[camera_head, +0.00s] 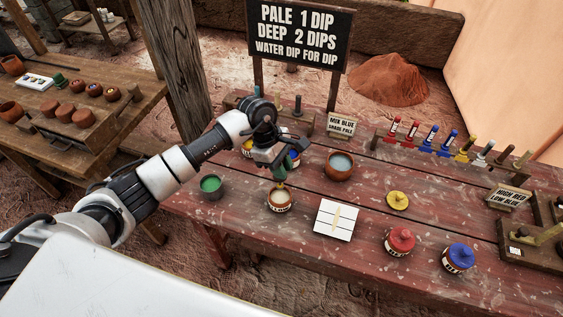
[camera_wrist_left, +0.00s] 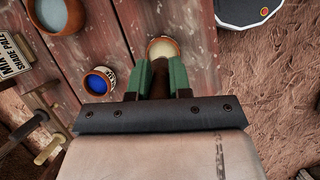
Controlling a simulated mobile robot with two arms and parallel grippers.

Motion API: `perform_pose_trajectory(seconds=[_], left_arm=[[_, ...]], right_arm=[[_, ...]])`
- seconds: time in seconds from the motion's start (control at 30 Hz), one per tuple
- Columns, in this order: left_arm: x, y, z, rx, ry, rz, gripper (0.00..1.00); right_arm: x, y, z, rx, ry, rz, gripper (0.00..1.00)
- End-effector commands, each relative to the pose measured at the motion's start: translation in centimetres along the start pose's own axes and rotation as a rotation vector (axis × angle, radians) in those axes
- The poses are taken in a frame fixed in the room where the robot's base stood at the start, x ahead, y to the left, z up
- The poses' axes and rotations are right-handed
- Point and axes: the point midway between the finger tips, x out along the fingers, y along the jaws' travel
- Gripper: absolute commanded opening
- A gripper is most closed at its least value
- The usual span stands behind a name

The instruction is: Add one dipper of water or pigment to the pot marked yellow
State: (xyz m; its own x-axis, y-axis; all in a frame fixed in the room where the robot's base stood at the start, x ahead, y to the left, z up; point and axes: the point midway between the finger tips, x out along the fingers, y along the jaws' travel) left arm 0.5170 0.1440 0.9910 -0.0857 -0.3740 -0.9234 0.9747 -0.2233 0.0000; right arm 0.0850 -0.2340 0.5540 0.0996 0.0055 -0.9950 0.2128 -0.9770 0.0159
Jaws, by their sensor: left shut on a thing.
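My left gripper (camera_head: 281,178) reaches in from the left, pointing down, its green fingers just above an open pot (camera_head: 279,200) with pale cream contents. The pot's label is too small to read. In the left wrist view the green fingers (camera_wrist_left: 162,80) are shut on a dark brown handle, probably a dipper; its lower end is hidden. The cream pot (camera_wrist_left: 163,48) shows just beyond the fingertips. A yellow lid (camera_head: 397,200) lies on the table to the right. A brown bowl of greyish water (camera_head: 340,165) stands behind the pot. My right gripper is not in view.
A blue pot (camera_wrist_left: 98,82) and a yellow-marked one (camera_head: 246,149) stand behind my gripper. Lidded red (camera_head: 400,241) and blue (camera_head: 458,258) pots stand nearer the front right.

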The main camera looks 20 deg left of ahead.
Motion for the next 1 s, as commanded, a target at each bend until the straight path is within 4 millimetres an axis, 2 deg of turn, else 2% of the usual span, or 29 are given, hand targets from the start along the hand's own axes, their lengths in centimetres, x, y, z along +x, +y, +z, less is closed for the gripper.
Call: perform_pose_trajectory(seconds=[0.17, 0.57, 1.0], left_arm=[[0.10, 0.03, -0.06, 0.000, 0.000, 0.001, 0.00], [0.19, 0.00, -0.12, 0.001, 0.001, 0.001, 0.00], [0.06, -0.01, -0.06, -0.001, 0.000, 0.001, 0.00]], right_arm=[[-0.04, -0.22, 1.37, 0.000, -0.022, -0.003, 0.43], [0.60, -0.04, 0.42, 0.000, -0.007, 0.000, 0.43], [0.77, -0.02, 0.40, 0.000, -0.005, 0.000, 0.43]])
